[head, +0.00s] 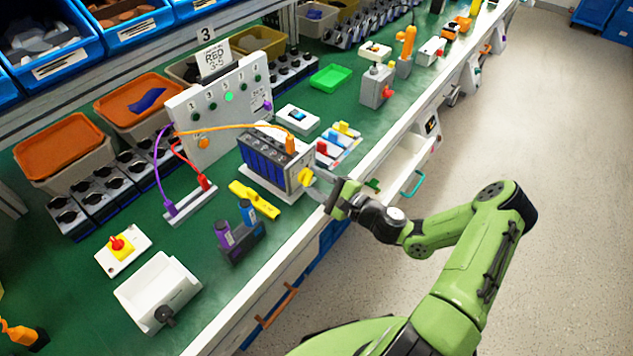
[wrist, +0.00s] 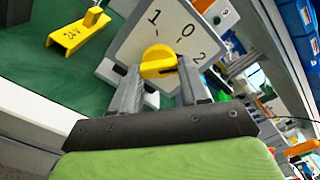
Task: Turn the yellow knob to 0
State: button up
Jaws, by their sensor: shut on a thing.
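The yellow knob (wrist: 158,58) sits on a pale plate (wrist: 125,45) marked 1, 0 and 2. In the wrist view the 1 is above the knob, the 0 up and to its right, and the 2 to its right. The knob's grip bar lies nearly level in the picture, its right end towards the 2; I cannot make out a pointer mark. My gripper (wrist: 160,75) is shut on the knob, one finger on each side. In the head view the knob (head: 305,177) is on the end of a blue-and-grey box, with my gripper (head: 315,184) against it from the right.
A yellow bar (head: 254,199) and a holder with purple and blue cylinders (head: 238,236) stand left of the box. Red, yellow and blue pieces (head: 338,142) lie behind it. An orange cable (head: 230,127) runs over the box. Floor at right is clear.

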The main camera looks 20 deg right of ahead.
jog(key=n+b, duration=0.1)
jog(key=n, duration=0.2)
jog(key=shift+f, duration=0.1)
jog(key=n+b, duration=0.2)
jog(key=n, duration=0.2)
jog(key=shift+n, duration=0.4)
jog(key=o, duration=1.1)
jog(key=shift+c, duration=0.2)
jog(key=p+v, duration=0.1)
jog(key=v, duration=1.4)
jog(key=shift+s+d+p, duration=0.25)
jog(key=shift+s+p, duration=0.05)
jog(key=shift+s, duration=0.05)
jog(key=shift+r, duration=0.25)
